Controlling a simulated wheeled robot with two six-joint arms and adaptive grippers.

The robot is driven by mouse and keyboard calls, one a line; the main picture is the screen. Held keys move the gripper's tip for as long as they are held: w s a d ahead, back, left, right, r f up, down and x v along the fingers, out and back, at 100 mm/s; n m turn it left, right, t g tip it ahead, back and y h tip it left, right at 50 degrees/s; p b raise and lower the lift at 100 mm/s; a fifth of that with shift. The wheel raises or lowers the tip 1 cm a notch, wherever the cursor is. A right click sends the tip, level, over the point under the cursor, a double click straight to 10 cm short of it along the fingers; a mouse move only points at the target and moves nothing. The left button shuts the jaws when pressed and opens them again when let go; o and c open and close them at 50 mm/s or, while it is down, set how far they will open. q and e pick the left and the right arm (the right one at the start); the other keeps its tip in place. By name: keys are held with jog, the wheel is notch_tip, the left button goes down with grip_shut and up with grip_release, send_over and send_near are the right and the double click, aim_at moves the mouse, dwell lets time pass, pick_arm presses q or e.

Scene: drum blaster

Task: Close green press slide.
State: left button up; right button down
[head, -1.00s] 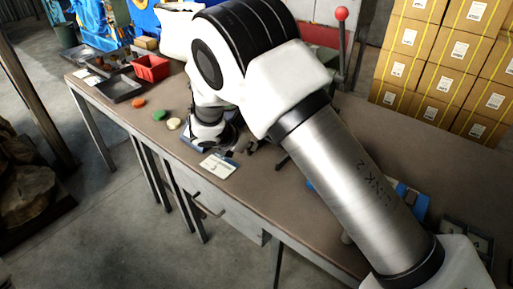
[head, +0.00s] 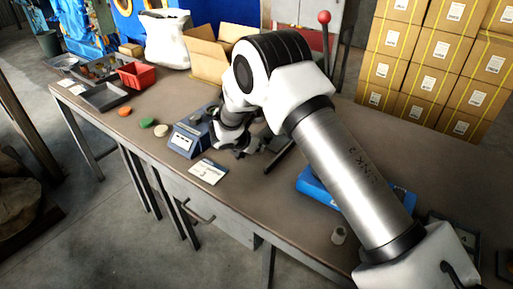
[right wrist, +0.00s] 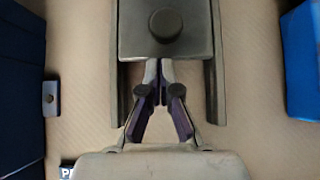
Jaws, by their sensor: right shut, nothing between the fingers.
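In the right wrist view, a grey block with a dark round knob (right wrist: 166,25) sits between two parallel rails. It appears to be the press slide, but its colour looks grey, and its far end is cut off by the top edge. My right gripper (right wrist: 158,66) is shut and empty, with its fingertips at the block's near edge. I cannot tell whether they touch it. In the head view my right gripper (head: 240,151) is low over the table, and my arm hides most of the press. My left gripper is not in view.
The brown table (head: 120,138) holds a blue device (head: 181,143), a white card (head: 208,172), orange (head: 124,111), green (head: 147,122) and cream (head: 161,131) pieces, and a red bin (head: 144,74). A blue case (head: 316,188) lies behind my arm. Stacked cartons (head: 440,60) stand at the back right.

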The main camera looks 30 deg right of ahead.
aim_at(269, 136)
jog(key=d, duration=0.2)
jog(key=w+d, duration=0.1)
jog(key=d, duration=0.1)
jog(key=w+d, duration=0.1)
jog(key=d, duration=0.1)
jog(key=shift+w+d+r, duration=0.1)
jog(key=shift+w, duration=0.15)
